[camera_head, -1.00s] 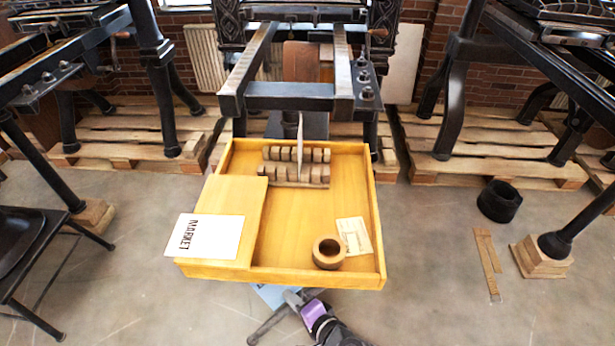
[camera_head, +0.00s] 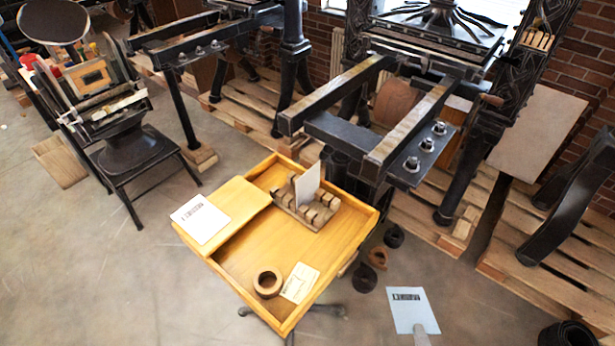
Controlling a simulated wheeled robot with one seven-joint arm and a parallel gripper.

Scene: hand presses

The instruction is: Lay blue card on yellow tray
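The blue card (camera_head: 408,308) is pale blue with a dark printed line near its top edge. It is at the lower right, apart from the tray and to its right. Only a grey fingertip of my gripper (camera_head: 425,334) shows, at the bottom edge of the picture. It overlaps the card's lower edge and appears shut on it; the rest of my gripper is out of view. The yellow tray (camera_head: 226,270) is a shallow wooden box in the middle, with a flat lid part on its left.
A white printed card (camera_head: 200,219) lies on the tray's left part. A wooden ring (camera_head: 267,282), a cream card (camera_head: 299,283) and a notched rack (camera_head: 310,212) holding an upright card are inside. A black press (camera_head: 345,130) stands behind. Dark rings (camera_head: 366,278) lie on the floor.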

